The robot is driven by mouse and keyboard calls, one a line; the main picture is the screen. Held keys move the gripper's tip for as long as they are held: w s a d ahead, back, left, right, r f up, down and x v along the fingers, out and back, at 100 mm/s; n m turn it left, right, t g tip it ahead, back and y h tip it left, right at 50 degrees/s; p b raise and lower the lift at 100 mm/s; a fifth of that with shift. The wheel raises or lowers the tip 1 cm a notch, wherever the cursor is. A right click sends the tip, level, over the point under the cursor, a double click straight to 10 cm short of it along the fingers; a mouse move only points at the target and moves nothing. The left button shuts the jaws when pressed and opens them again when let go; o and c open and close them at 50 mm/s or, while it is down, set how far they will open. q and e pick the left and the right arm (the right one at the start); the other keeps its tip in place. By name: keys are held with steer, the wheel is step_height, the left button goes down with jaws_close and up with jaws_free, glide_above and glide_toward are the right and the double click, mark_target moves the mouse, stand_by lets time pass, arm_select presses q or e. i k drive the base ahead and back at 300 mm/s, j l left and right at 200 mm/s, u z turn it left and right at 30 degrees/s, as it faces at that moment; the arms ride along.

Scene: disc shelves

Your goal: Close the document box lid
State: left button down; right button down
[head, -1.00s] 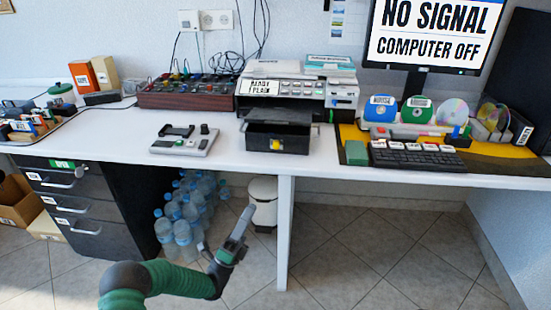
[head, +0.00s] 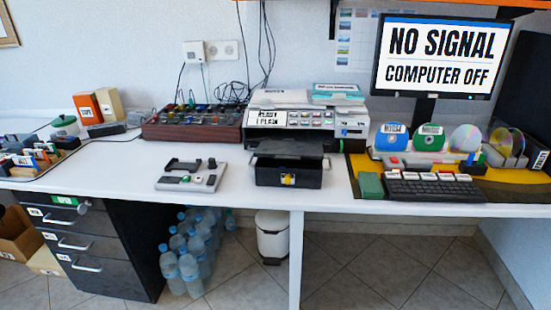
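The document box appears to be the small black box (head: 270,175) with a yellow latch (head: 288,179) on its front. It stands on the white desk, right in front of the printer. A dark flat panel (head: 290,147) shows above and behind the box's front. I cannot tell clearly whether this panel is the raised lid or part of the printer. Neither of my grippers is in view.
The printer (head: 300,118) stands close behind the box. A grey device (head: 190,178) lies to its left on the white desk (head: 130,165). A green block (head: 370,186) and a keyboard (head: 432,188) are to its right. Water bottles (head: 188,265) and a bin (head: 272,238) stand below.

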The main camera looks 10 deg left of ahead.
mark_target(288, 150)
steer(key=i+j+z, duration=0.25)
steer(key=j+z, duration=0.3)
steer(key=j, duration=0.2)
steer(key=i+j+z, duration=0.1)
steer(key=j+z, duration=0.15)
steer(key=j, duration=0.2)
steer(key=j+z, duration=0.25)
steer(key=j, duration=0.15)
steer(key=i, duration=0.05)
